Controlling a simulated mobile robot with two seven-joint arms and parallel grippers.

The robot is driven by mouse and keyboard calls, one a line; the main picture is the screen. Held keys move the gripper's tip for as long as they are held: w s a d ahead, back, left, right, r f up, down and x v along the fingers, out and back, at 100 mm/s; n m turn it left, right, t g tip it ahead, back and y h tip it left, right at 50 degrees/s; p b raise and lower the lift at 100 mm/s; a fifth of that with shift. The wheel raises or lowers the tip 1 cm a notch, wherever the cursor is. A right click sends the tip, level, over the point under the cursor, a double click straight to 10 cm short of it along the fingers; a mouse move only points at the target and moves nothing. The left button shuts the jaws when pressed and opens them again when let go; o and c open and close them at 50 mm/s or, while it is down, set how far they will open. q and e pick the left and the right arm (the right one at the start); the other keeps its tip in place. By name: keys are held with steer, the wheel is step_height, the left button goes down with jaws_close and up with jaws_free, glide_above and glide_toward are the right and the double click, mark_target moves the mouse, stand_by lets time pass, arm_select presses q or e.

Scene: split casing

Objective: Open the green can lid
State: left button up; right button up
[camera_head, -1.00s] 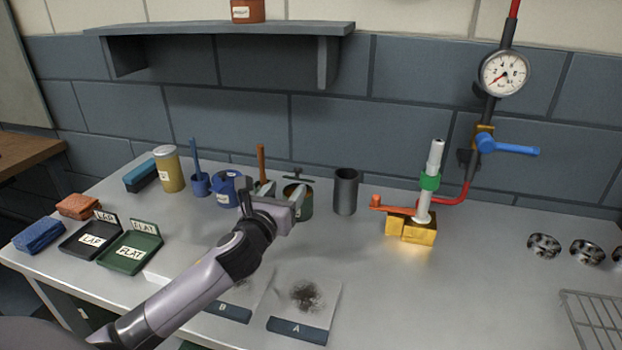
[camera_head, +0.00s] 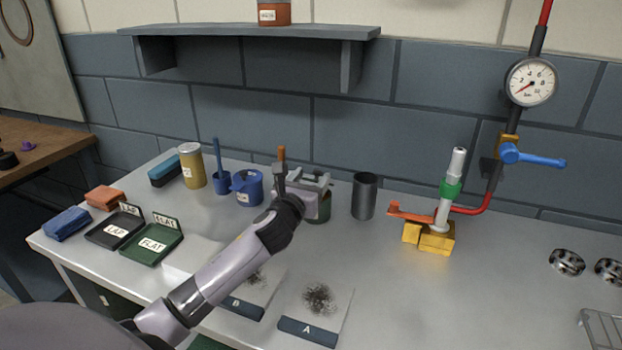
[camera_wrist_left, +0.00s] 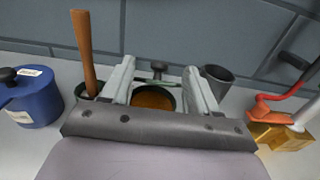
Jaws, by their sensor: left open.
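The green can (camera_head: 319,214) stands on the bench, mostly hidden behind my left gripper in the head view. My left gripper (camera_head: 305,180) is open, over the near side of the can. Its two fingers (camera_wrist_left: 160,68) are apart with nothing held between them; contact with the can cannot be told. My right gripper is out of view.
A wooden handle (camera_wrist_left: 83,50) stands upright just left of the fingers. A blue lidded can (camera_head: 248,188) is further left, and a dark grey cup (camera_head: 363,196) stands close on the right. The brass fixture (camera_head: 436,238) is further right.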

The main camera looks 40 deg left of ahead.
arm_select(q)
steer(key=shift+w, duration=0.2)
jaws_close()
steer(key=shift+f, duration=0.1)
